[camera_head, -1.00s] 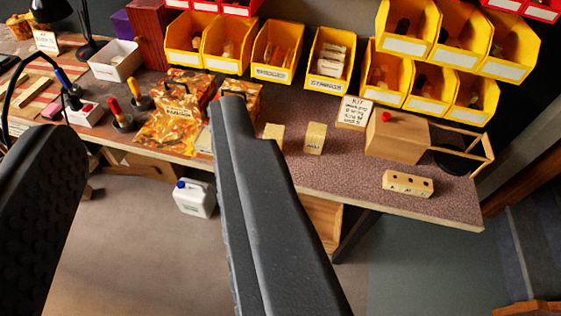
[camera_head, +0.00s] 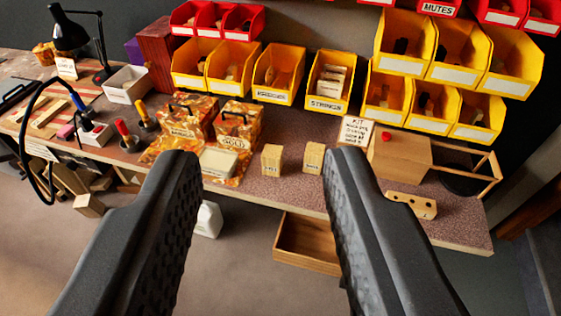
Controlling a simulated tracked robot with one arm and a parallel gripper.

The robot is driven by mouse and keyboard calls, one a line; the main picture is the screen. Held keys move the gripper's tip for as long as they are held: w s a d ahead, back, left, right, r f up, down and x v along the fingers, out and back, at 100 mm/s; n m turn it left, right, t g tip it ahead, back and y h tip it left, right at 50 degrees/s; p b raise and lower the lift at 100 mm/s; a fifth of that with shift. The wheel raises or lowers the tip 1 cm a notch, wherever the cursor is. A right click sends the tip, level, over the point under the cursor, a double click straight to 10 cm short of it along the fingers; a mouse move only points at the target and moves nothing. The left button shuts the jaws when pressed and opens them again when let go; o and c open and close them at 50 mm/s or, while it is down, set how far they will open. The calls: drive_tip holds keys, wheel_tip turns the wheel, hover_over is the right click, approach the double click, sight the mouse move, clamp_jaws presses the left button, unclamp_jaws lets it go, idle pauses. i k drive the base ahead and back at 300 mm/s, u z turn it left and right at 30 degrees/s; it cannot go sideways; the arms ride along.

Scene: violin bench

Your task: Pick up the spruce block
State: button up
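Two small pale wooden blocks stand upright on the bench: a left block (camera_head: 271,160) and a right block (camera_head: 314,158). Both have small labels too blurred to read, so I cannot tell which is the spruce block. My gripper (camera_head: 263,155) is open and empty, with one black finger at each side of the picture's middle. In the picture both blocks show between the fingertips, beyond them; I see no contact.
Tortoiseshell-patterned boxes (camera_head: 185,120) and a pale slab (camera_head: 218,163) are left of the blocks. A wooden box with a red knob (camera_head: 400,157) and a holed block (camera_head: 411,205) are right. Yellow bins (camera_head: 278,74) stand behind. An open drawer (camera_head: 308,243) sits below the bench edge.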

sight(272, 155)
drive_tip(key=z, duration=0.05)
drive_tip(key=i, duration=1)
drive_tip(key=u, duration=0.05)
